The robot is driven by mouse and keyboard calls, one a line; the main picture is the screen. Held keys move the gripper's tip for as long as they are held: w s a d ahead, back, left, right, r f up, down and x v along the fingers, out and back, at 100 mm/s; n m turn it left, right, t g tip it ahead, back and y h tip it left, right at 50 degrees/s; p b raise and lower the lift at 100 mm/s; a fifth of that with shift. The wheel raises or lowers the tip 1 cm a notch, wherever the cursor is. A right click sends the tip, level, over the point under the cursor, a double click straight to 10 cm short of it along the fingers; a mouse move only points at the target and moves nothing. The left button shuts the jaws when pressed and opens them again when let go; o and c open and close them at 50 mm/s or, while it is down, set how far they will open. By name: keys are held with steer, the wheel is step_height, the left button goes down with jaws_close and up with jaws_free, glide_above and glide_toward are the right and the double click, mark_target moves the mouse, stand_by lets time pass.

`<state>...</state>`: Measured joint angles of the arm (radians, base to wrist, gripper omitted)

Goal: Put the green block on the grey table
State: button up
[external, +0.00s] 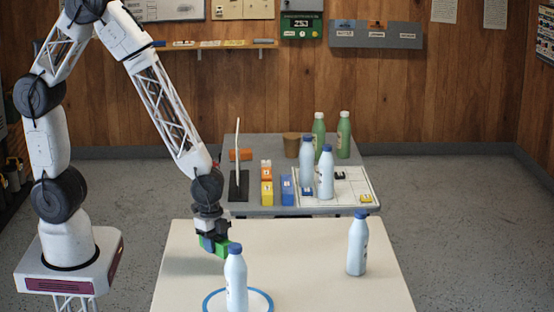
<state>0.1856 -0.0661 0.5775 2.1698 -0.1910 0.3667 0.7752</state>
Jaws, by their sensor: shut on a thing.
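My gripper (211,241) points down over the left part of the cream table and is shut on the green block (221,250). The fingers hide part of the block. I cannot tell whether the block touches the cream table or hangs just above it. The grey table (285,211) stands behind the cream table and carries several objects. My gripper is in front of its left end in the picture.
On the cream table (310,260), one bottle (236,282) stands on a blue-rimmed disc and another (357,246) stands at the right. The grey table holds bottles (326,175), upright blocks (267,193), a thin post (238,155) and a white board (352,183).

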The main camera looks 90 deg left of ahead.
mark_target(216, 237)
stand_by(0.6)
step_height(216, 237, up, 17)
steer(key=w+a+r+n+y, duration=0.1)
steer(key=w+a+n, duration=1)
steer(key=w+a, duration=0.9)
steer(key=w+a+f+n+g+y, duration=0.15)
steer(key=a+n, duration=0.65)
steer(key=a, duration=1.5)
steer(key=w+a+n+t, duration=0.15)
steer(key=a+n, duration=0.65)
steer(key=a, duration=1.4)
step_height(216, 237, down, 11)
steer(key=g, duration=0.1)
steer(key=shift+a+f, duration=0.15)
steer(key=shift+a, duration=0.15)
steer(key=shift+f, duration=0.1)
